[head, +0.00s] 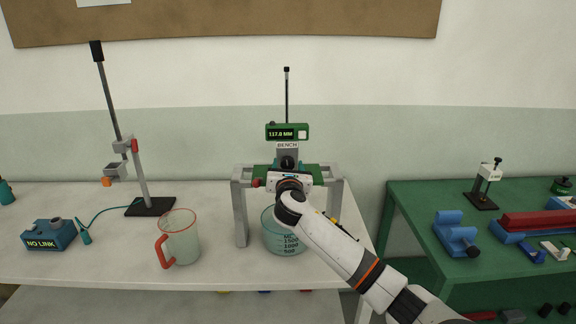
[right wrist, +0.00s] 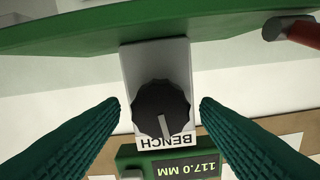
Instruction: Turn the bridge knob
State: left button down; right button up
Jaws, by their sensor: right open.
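The bridge knob (right wrist: 160,108) is a black, ridged dial with a pale pointer line. It sits on a grey block marked BENCH (head: 287,145), below a green display (head: 287,132) reading 117.0 MM. In the head view the knob (head: 287,162) shows just above my right gripper (head: 288,170), at the green bridge bar on grey posts. In the right wrist view the two green fingers of the right gripper (right wrist: 161,103) are open, one on each side of the knob, with gaps between. Depth to the knob is hard to tell. My left gripper is not in view.
A beaker of liquid (head: 284,240) stands under the bridge, behind my right arm. A red-handled jug (head: 180,240), a tall stand (head: 150,206) and a blue NO LINK box (head: 50,236) are on the left. A green table (head: 410,195) with tools is on the right.

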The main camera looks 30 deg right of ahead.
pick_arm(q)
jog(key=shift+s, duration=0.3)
pick_arm(e)
jog(key=shift+w, duration=0.15)
jog(key=shift+c, duration=0.4)
jog(key=c, duration=0.9)
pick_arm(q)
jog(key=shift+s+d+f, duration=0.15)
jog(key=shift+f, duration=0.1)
pick_arm(e)
jog(key=m, duration=0.4)
jog(key=shift+d+m, duration=0.1)
jog(key=shift+m, duration=0.3)
jog(key=o, duration=1)
pick_arm(q)
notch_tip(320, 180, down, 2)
jog(key=b, duration=0.2)
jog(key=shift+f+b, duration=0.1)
jog(key=shift+b, duration=0.2)
pick_arm(e)
jog(key=v, duration=1.2)
jog(key=shift+f, duration=0.1)
